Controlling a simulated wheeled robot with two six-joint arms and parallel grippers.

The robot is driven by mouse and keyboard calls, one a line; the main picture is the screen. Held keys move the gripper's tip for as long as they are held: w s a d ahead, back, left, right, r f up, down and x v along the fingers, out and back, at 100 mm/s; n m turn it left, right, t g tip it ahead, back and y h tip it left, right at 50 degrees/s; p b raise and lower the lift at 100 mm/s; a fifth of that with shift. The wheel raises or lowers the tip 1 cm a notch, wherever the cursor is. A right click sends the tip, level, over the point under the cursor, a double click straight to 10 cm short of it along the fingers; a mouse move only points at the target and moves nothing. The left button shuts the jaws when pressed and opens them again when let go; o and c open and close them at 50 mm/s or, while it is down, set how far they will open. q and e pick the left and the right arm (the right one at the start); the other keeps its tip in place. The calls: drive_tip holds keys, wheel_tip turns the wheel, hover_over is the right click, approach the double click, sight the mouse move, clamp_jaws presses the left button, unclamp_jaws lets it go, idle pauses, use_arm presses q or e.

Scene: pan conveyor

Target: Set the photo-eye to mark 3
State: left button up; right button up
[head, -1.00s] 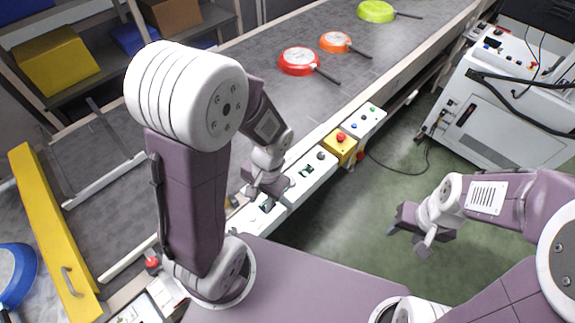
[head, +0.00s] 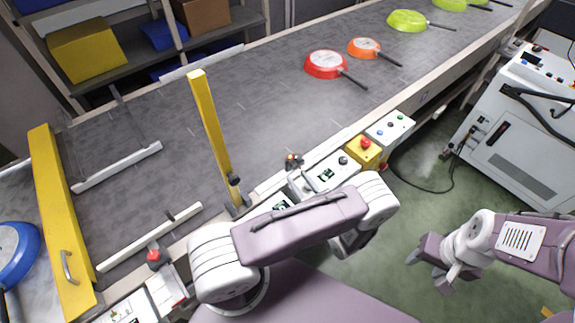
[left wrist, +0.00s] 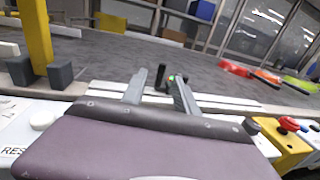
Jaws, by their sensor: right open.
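The photo-eye (head: 293,161) is a small dark device on the near rail of the conveyor, right of an upright yellow post (head: 213,135). No mark numbers are readable on the rail. My right gripper (head: 432,268) is open and empty over the green floor.
Control boxes (head: 332,170) line the near conveyor edge, with a red button (head: 365,142) on a yellow box. A red pan (head: 325,65), an orange pan (head: 365,48) and green pans lie on the belt (head: 270,100). A blue pan (head: 15,255) is at the left.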

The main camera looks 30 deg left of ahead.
sight(288, 163)
use_arm(q)
drive_tip(key=shift+w+d+f+t, duration=0.1)
drive_tip(key=shift+d+t, duration=0.1)
drive_tip(key=shift+t, duration=0.1)
drive_tip(key=shift+a, duration=0.1)
drive_tip(key=p+x, duration=0.2)
drive_tip(key=x, duration=0.7)
drive_tip(key=shift+c, duration=0.4)
clamp_jaws()
idle(0.6)
